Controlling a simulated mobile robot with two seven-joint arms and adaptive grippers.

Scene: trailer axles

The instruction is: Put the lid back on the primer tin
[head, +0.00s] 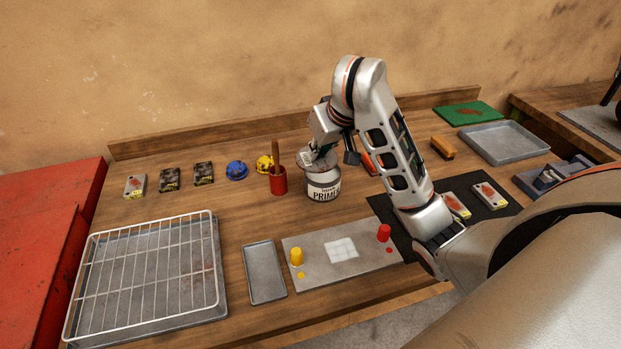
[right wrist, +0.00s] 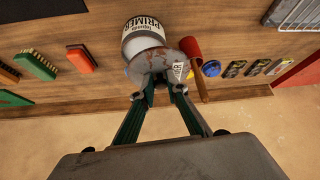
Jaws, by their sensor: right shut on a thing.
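The primer tin (head: 322,187) is a grey can with a white PRIMER label, standing upright in the middle of the bench. It also shows in the right wrist view (right wrist: 143,40). The lid (right wrist: 158,64) is a grey, rust-marked disc. My right gripper (right wrist: 162,88) is shut on the lid's edge. In the head view the lid (head: 320,166) is over the tin's top, partly hidden by the gripper (head: 318,154). I cannot tell whether it touches the rim or sits a little above it. My left gripper is not in view.
Blue (head: 237,171) and yellow (head: 265,164) items lie farther left. A grey board (head: 315,269) with yellow and red pieces lies in front. A wire rack tray (head: 150,275) is front left.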

